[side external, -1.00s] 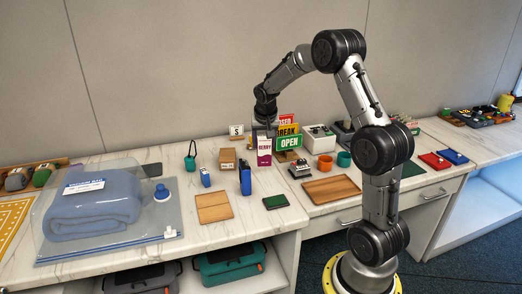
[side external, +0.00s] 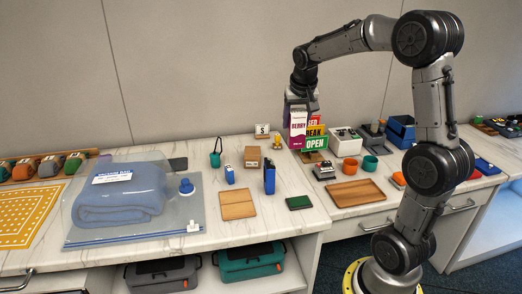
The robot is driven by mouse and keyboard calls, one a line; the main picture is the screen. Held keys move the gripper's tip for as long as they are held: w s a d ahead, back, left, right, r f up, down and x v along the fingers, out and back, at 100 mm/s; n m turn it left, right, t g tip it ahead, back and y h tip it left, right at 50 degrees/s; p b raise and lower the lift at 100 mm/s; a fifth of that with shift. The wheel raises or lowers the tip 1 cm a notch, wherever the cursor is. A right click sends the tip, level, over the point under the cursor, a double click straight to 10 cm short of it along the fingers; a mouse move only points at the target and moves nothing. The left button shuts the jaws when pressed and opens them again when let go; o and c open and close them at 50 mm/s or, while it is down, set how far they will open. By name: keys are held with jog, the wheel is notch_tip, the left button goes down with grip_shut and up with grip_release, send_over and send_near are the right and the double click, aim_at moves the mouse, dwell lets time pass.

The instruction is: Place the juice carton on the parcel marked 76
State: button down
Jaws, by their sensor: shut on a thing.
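The juice carton (side external: 298,131), white and purple with the word BERRY, is held upright above the back of the counter, in front of the stacked signs. My gripper (side external: 299,100) is shut on its top from above; the fingertips are small and partly hard to see. A small brown cardboard parcel (side external: 252,157) with a white label stands on the counter to the left of the carton and lower in the picture. The label is too small to read for sure.
OPEN and BREAK signs (side external: 315,142) are right of the carton.

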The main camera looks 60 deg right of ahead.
jog(key=w+r+n, duration=0.1)
jog(key=w+r, duration=0.1)
jog(key=w, duration=0.6)
send_over(252, 150)
notch_tip(252, 150, down, 11)
jog(key=shift+a+f, duration=0.1)
jog(key=shift+f, duration=1.55)
jog(key=shift+f, duration=0.1)
jog(key=shift+c, duration=0.6)
grip_release()
jog(key=shift+f, duration=0.15)
